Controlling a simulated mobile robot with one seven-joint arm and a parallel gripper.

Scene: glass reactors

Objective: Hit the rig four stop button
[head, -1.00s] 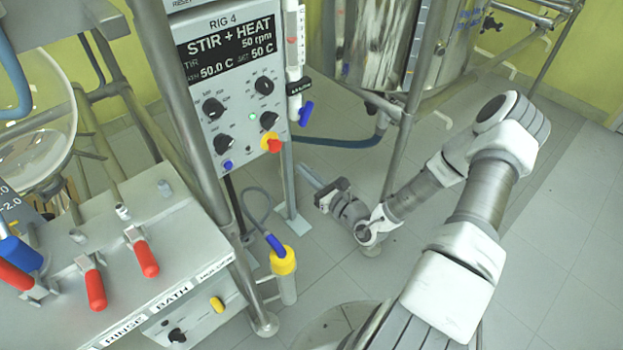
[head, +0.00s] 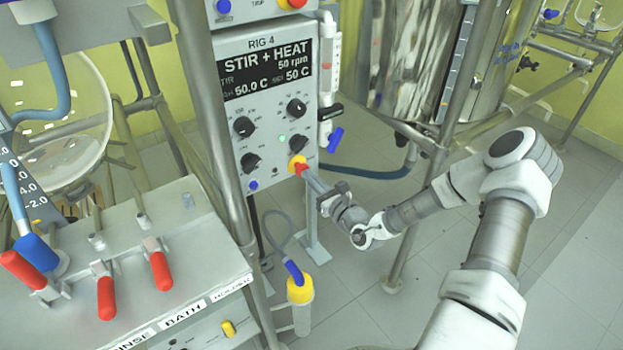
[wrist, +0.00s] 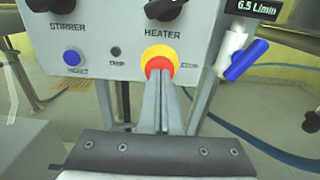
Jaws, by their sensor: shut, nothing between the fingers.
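The rig four panel (head: 237,107) carries the label RIG 4 and a display reading STIR + HEAT, 50 rpm, 50.0 C. Its stop button is a red mushroom cap on a yellow collar (head: 297,163) at the panel's lower right. In the wrist view the red and yellow button (wrist: 160,60) is straight ahead of the fingers. My gripper (head: 312,180) is shut and empty, with its tips at or just in front of the red cap. The fingers (wrist: 164,88) cover the cap's lower part. I cannot tell whether they touch it.
A blue reset button (wrist: 72,57) and the heater knob (wrist: 164,8) are near the stop button. A blue-handled valve (head: 334,138) is close on the right.

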